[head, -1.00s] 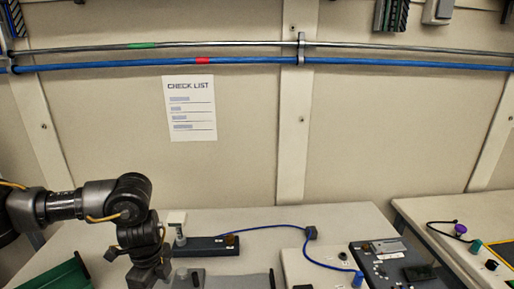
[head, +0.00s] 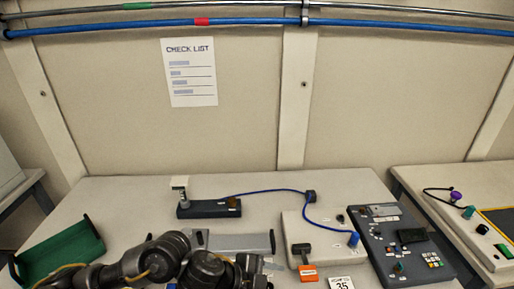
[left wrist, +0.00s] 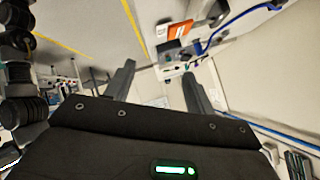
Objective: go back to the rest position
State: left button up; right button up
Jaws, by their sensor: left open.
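My left arm comes in along the bottom left of the head view and bends over the table's front part. Its gripper end is low in the picture, near the bottom edge, and its fingertips are not clear there. In the left wrist view my left gripper (left wrist: 160,88) has its two dark fingers spread apart with nothing between them. Equipment on the table, including an orange piece (left wrist: 180,30), shows beyond the fingers. My right gripper is not seen in either view.
A second table (head: 415,180) stands at right.

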pick_arm(q)
jog(key=s+a+f+n+t+y, duration=0.2)
jog(key=a+f+n+t+y, duration=0.15)
jog(key=a+n, duration=0.5)
jog(key=s+a+f+n+t+y, duration=0.2)
jog(key=s+a+f+n+y, duration=0.15)
jog(key=a+n, duration=0.5)
jog(key=s+a+f+n+g+y, duration=0.3)
jog(key=s+a+f+g, duration=0.3)
jog(key=s+a, duration=0.5)
notch_tip(320, 180, down, 26)
jog(key=s, duration=0.2)
jog(key=s+a+f+g, duration=0.1)
jog(key=s+a+f, duration=0.2)
jog(key=s+f, duration=1.3)
jog(key=shift+s+a+f+m, duration=0.15)
jog(key=shift+s+f+m, duration=0.1)
jog(key=shift+s+m, duration=0.1)
jog(key=shift+g, duration=0.25)
